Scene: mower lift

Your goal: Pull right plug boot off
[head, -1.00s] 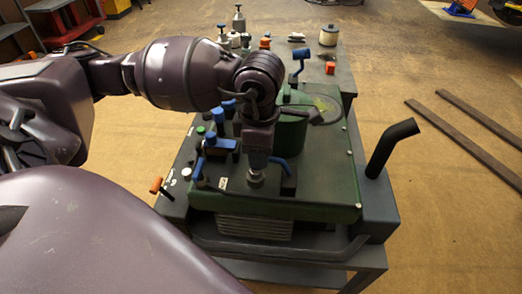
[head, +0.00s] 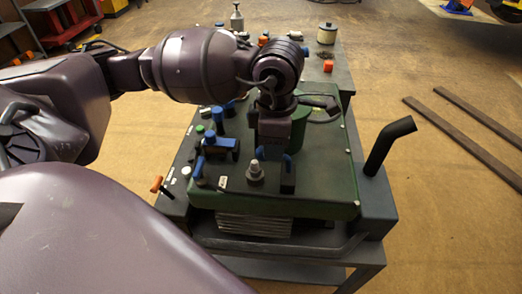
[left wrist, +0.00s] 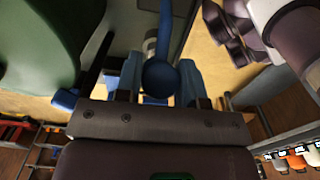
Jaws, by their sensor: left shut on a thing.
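My left gripper (head: 273,140) hangs over the green engine housing (head: 325,190). In the left wrist view the jaws (left wrist: 160,88) are shut on a blue, round-ended piece (left wrist: 161,76) with a blue stalk, apparently the right plug boot. Blue pads or parts flank it. In the head view a bare metallic plug (head: 255,173) stands on the housing's near part, in front of and apart from the gripper. A dark block with a blue top (head: 288,178) stands beside it. My right gripper is not in view.
Blue-topped fittings (head: 210,143) and an orange-handled lever (head: 157,184) line the engine's left side. A black bent pipe (head: 385,147) rises at the right. A bottle (head: 237,18) and a white canister (head: 327,33) stand at the back.

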